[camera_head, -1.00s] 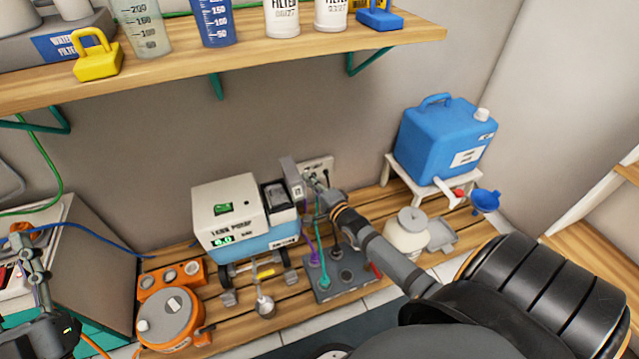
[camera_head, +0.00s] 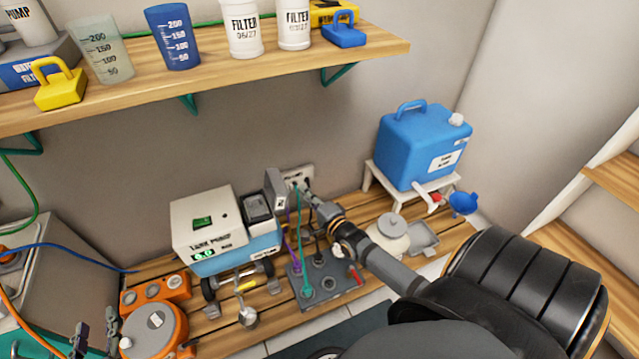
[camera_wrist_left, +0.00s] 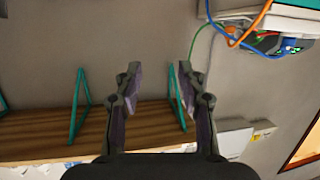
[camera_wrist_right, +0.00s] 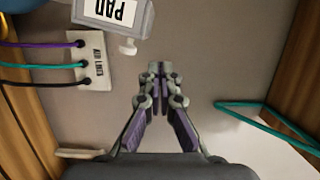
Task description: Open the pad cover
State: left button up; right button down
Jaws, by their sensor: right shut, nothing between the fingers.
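The pad cover (camera_head: 275,190) is a light grey plate standing upright at the right edge of a dark-topped unit (camera_head: 257,206) on the white and blue tank pump (camera_head: 210,222). In the right wrist view the plate (camera_wrist_right: 112,14) shows an upside-down PAD label and a small pale knob (camera_wrist_right: 128,46). My right gripper (camera_head: 308,192) is shut and empty, right of the cover and apart from it; its fingertips (camera_wrist_right: 156,68) meet in the right wrist view. My left gripper (camera_head: 97,330) is at the lower left; its fingers (camera_wrist_left: 158,80) are spread and empty.
An air-lines wall plate (camera_wrist_right: 88,62) with purple, green and black hoses is close to my right gripper. A grey hose block (camera_head: 335,270) stands below my right arm. A shelf (camera_head: 230,65) with cups and bottles hangs above. A blue jug (camera_head: 415,150) stands right.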

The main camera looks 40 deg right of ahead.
pick_arm(q)
jog(key=s+d+f+g+p, duration=0.1)
jog(key=s+f+g+p, duration=0.1)
jog(key=s+f+g, duration=0.8)
jog(key=s+f, duration=0.5)
jog(key=f, duration=0.1)
jog(key=shift+s+d+f+h, duration=0.2)
jog(key=shift+f+h, duration=0.1)
jog(key=shift+f, duration=0.05)
pick_arm(e)
jog(key=s, duration=0.6)
jog(key=shift+s, duration=0.3)
